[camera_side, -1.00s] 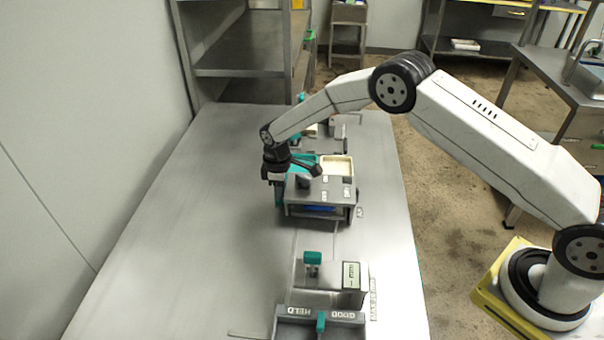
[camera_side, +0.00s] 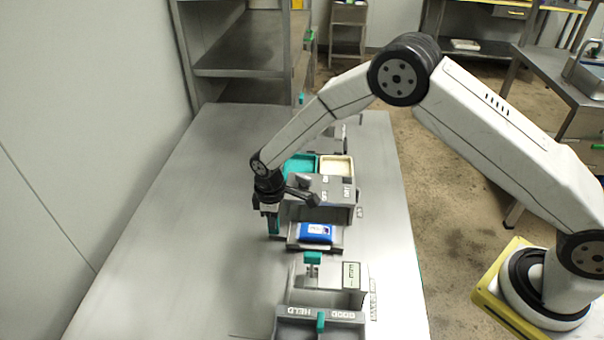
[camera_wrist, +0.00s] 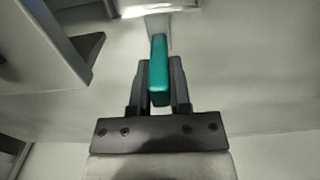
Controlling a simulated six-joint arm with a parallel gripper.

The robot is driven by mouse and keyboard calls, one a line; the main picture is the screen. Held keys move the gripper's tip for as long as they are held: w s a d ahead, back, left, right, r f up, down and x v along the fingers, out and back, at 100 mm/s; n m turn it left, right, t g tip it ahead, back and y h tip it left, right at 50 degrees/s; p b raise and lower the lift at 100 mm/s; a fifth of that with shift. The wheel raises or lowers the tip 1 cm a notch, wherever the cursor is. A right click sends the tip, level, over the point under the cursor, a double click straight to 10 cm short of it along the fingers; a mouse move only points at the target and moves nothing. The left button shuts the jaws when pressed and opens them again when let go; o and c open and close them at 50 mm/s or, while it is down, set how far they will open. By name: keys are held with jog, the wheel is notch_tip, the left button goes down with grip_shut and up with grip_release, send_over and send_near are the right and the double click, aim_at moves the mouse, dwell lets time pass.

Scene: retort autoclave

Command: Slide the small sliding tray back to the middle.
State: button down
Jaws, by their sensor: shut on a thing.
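The small sliding tray (camera_side: 314,246) is grey and sticks out from the near side of a grey housing (camera_side: 330,190). A blue packet with a white label (camera_side: 316,232) lies on it. My gripper (camera_side: 271,222) is at the left of the tray, shut on an upright teal handle (camera_side: 274,226). In the wrist view the two dark fingers of my gripper (camera_wrist: 159,80) hold the teal handle (camera_wrist: 160,70) between them. The joint between handle and tray is partly hidden by my gripper.
A teal bin (camera_side: 300,166) and a cream bin (camera_side: 337,166) are at the housing's far side. A weighing-type unit with a small display (camera_side: 351,275) stands close in front of the tray, with a HELD/GOOD labelled box (camera_side: 320,314) nearer. The table's left side (camera_side: 170,240) is clear.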

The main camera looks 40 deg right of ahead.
jog(key=shift+s+a, duration=0.9)
jog(key=shift+a, duration=0.05)
jog(key=c, duration=0.6)
grip_release()
jog(key=shift+o, duration=0.2)
jog(key=shift+r, duration=0.1)
notch_tip(320, 180, up, 8)
jog(key=shift+d, duration=0.1)
